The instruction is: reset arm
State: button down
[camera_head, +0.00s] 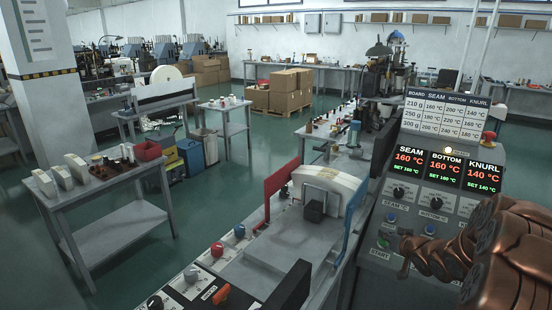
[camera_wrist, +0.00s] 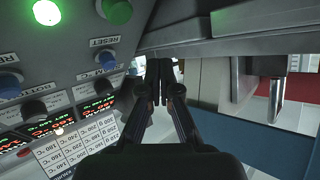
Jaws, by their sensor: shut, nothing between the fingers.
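My gripper (camera_wrist: 160,72) is in the wrist view, its two dark fingers together with nothing between them. It is beside the control panel, whose face appears upside down at the left. That panel bears a green button (camera_wrist: 118,10), a lit white-green lamp (camera_wrist: 46,12), a blue button (camera_wrist: 107,62) and black knobs. In the head view my copper-coloured arm reaches in from the right, in front of the lower part of the control panel (camera_head: 378,268).
The panel's displays (camera_head: 447,168) read 160, 160 and 140 °C. A machine bed with a white arch (camera_head: 330,180), red guard (camera_head: 278,190) and blue guard (camera_head: 355,213) stands left of the panel. In the wrist view a metal cylinder (camera_wrist: 277,100) hangs at right.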

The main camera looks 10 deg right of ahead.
jog(key=s+a+r+g, duration=0.3)
jog(key=s+a, duration=0.6)
jog(key=s, duration=0.6)
jog(key=s+a+r+g, duration=0.3)
jog(key=s+a+g, duration=0.4)
jog(key=s, duration=0.9)
jog(key=s+a+r+n+g+h, duration=0.1)
jog(key=s+a+r+g, duration=0.2)
jog(key=s+a, duration=0.8)
jog(key=s+g, duration=0.2)
jog(key=s, duration=0.2)
jog(key=shift+s+a+r, duration=0.15)
jog(key=shift+s+a, duration=0.05)
